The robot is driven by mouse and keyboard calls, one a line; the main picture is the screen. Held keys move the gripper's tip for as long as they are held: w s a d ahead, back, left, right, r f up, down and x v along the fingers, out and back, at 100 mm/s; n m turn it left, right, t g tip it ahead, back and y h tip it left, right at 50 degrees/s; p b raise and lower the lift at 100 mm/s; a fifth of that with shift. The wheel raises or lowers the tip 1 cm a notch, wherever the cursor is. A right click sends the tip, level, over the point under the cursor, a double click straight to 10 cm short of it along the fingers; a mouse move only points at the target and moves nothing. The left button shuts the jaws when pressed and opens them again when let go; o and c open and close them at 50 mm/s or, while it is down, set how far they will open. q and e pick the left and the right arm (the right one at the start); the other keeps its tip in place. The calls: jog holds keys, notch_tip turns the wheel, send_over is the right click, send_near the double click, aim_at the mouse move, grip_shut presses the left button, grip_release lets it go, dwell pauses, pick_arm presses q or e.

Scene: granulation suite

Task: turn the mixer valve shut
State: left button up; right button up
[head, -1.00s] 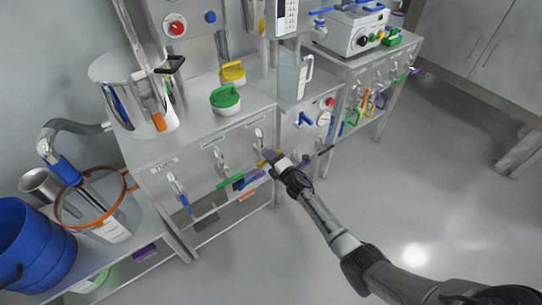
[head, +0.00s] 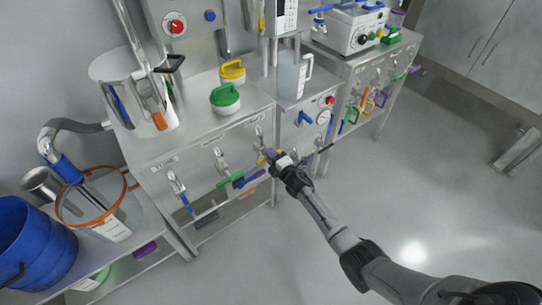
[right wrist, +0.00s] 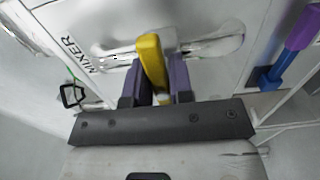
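The mixer valve has a yellow lever handle (right wrist: 152,62) on a silver pipe fitting (right wrist: 205,42), beside a label reading MIXER (right wrist: 80,54) in the right wrist view. The handle lies across the pipe, slightly tilted. My right gripper (right wrist: 160,82) has its purple fingers close on both sides of the handle and appears shut on it. In the head view my right gripper (head: 270,155) is at the front of the steel bench, and a bit of the yellow handle (head: 261,160) shows at its left. My left gripper is not in view.
Other valves with a green handle (head: 230,178) and a blue handle (head: 185,199) are to the left on the bench front (head: 190,160). A purple-and-blue bar (right wrist: 290,48) is near the gripper at right. A blue lever (head: 305,118) is right.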

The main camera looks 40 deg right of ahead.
jog(key=o, duration=0.4)
jog(key=shift+s, duration=0.15)
jog(key=s+p, duration=0.1)
jog(key=s, duration=0.3)
jog(key=s+p, duration=0.2)
jog(key=s, duration=0.3)
jog(key=s+a+p, duration=0.1)
jog(key=s+p, duration=0.1)
jog(key=s, duration=0.2)
jog(key=shift+s, duration=0.3)
